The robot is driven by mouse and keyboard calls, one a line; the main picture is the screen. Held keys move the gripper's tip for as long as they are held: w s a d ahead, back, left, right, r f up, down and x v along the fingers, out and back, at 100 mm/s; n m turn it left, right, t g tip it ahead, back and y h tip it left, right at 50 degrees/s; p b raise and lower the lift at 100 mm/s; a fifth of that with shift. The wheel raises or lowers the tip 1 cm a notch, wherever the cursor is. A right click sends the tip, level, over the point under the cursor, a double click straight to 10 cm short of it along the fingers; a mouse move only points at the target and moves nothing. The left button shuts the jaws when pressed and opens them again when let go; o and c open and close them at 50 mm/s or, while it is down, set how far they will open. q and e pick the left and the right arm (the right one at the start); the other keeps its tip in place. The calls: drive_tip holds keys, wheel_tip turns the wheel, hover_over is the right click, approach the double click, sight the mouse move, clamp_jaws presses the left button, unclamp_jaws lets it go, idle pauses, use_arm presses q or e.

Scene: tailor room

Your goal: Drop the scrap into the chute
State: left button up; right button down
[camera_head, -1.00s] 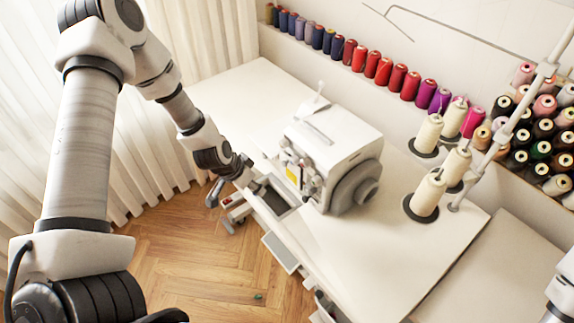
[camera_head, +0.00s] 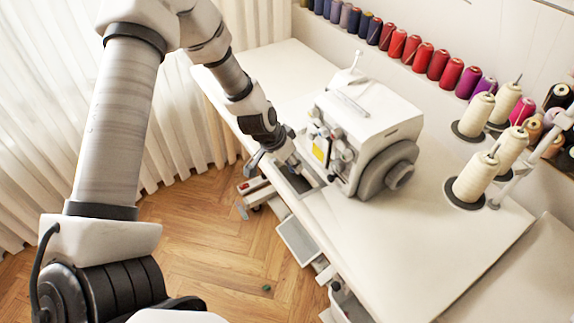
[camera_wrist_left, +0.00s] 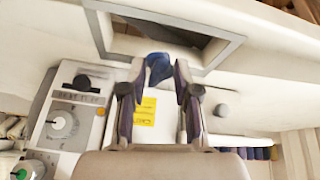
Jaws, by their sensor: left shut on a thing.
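A small dark blue scrap (camera_wrist_left: 159,68) is between the fingertips of my left gripper (camera_wrist_left: 158,78) in the left wrist view. The gripper is shut on it. The chute is a grey-framed rectangular opening (camera_wrist_left: 225,52) in the table top, and the scrap overlaps its near rim in that view. In the head view my left gripper (camera_head: 280,153) is at the chute (camera_head: 306,191), left of the sewing machine. The scrap cannot be made out there, and its height above the opening is unclear. My right gripper is not in view.
The white sewing machine (camera_head: 365,115) stands close to the right of the chute. Cream thread cones (camera_head: 477,177) stand farther right. Colored spools (camera_head: 420,57) line the back wall. The white table top (camera_head: 390,240) is clear in front, with wood floor (camera_head: 205,235) beyond its left edge.

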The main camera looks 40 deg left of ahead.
use_arm(q)
drive_tip(key=shift+w+d+f, duration=0.15)
drive_tip(key=shift+w+f, duration=0.05)
drive_tip(key=shift+w, duration=0.1)
drive_tip(key=shift+s+r, duration=0.1)
drive_tip(key=o, duration=0.7)
drive_tip(key=shift+o, duration=0.2)
